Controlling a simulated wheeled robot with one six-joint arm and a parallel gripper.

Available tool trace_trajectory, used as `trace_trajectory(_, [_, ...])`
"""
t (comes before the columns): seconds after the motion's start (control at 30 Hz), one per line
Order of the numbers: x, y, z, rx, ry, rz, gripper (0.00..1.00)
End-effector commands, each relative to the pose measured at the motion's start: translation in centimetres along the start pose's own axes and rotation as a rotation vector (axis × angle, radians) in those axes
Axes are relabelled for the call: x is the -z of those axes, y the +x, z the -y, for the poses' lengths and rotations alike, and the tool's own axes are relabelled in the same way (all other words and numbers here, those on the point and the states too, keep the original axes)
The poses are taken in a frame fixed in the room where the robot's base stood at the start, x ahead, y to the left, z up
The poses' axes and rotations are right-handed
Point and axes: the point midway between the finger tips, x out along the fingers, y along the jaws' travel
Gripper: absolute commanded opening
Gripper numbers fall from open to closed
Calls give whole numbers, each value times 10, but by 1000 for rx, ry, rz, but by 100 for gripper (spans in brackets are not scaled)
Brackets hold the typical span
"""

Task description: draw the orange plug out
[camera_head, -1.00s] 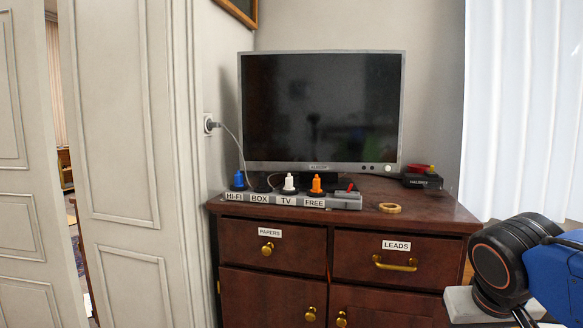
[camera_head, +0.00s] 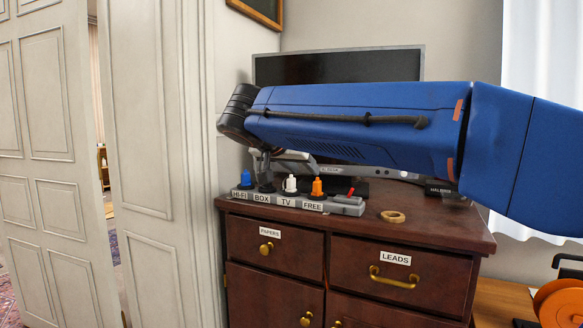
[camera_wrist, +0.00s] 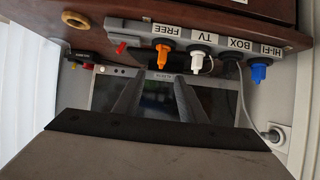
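The orange plug (camera_head: 317,187) stands upright in the power strip (camera_head: 347,208) at the socket labelled FREE. In the wrist view, which is upside down, the orange plug (camera_wrist: 162,58) shows clear of my fingers. My gripper (camera_wrist: 157,84) is open and empty, its two dark fingers apart, with the orange plug beyond their tips. In the head view my gripper is mostly hidden by my blue arm.
The white plug (camera_head: 290,184) is close beside it at TV; a black plug (camera_wrist: 231,66) is at BOX and a blue plug (camera_head: 246,179) at HI-FI. The monitor (camera_head: 340,68) stands behind. A tape ring (camera_head: 392,216) lies right on the cabinet (camera_head: 440,232).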

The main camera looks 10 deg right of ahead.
Motion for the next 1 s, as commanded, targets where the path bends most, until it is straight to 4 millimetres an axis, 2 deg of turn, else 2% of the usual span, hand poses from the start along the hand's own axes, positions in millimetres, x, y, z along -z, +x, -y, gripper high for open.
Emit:
trace_trajectory(0.13, [2,5,2,-1,8,-7,38])
trace_trajectory(0.27, [2,21,2,-3,7,-5,38])
trace_trajectory(1.0, [2,139,1,-2,5,-3,38])
